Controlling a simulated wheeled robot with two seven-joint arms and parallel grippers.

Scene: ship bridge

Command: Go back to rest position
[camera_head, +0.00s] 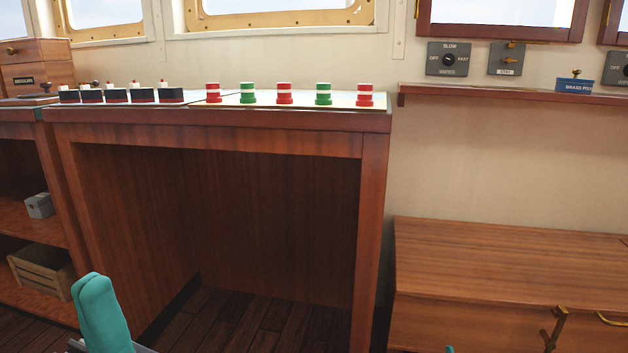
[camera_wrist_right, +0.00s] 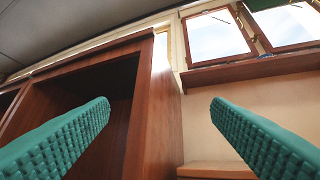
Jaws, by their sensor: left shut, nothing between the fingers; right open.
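My left gripper (camera_head: 101,312) shows at the bottom left of the head view. Its teal fingers are pressed together and hold nothing. It is in front of and below the wooden chart table (camera_head: 220,118), apart from it. My right gripper (camera_wrist_right: 160,112) fills the sides of the right wrist view, its two teal ribbed fingers wide apart with nothing between them. In the head view only a small teal tip of it shows at the bottom edge, right of the middle.
Red and green buoy pieces (camera_head: 284,93) and several small ship models (camera_head: 115,95) stand on the table. A wooden cabinet (camera_head: 500,260) is at the right, under a shelf (camera_head: 480,94) with a blue box (camera_head: 574,85). A crate (camera_head: 42,268) sits at the lower left.

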